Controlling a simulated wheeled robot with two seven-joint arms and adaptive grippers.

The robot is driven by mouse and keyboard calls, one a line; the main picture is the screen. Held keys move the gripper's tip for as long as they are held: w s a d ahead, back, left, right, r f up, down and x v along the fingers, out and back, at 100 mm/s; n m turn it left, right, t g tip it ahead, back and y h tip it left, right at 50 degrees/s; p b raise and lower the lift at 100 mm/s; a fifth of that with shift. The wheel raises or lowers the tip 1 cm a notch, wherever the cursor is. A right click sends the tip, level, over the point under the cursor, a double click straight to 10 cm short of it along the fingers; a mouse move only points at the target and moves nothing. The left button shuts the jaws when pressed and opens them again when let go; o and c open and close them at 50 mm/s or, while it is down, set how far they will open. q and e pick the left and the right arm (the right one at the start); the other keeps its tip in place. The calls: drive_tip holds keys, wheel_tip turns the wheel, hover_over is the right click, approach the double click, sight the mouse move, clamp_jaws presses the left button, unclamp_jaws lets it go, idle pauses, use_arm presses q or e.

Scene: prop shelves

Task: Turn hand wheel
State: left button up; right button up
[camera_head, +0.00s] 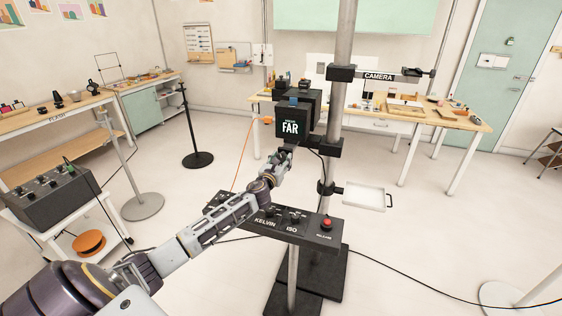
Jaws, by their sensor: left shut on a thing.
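My left arm reaches in from the lower left. Its gripper (284,154) is at the lower front of a black box marked FAR (291,126), which is mounted on a grey upright pole (341,110). The gripper is shut on a small part there, which seems to be the hand wheel. The wheel is mostly hidden by the fingers, so its shape and angle cannot be told. My right gripper is out of view.
Below the arm stands a black control panel (279,226) with KELVIN and ISO knobs and a red button (327,223). A white tray (364,196) is on the pole's right. An orange cable (243,165) hangs left of the box. Open floor lies around the stand.

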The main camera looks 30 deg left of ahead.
use_arm(q)
drive_tip(key=n, duration=1)
drive_tip(key=shift+n, duration=0.3)
idle(0.4)
drive_tip(key=o, duration=1)
drive_tip(key=shift+s, duration=0.1)
drive_tip(key=v, duration=1.1)
drive_tip(key=shift+s, duration=0.4)
idle(0.4)
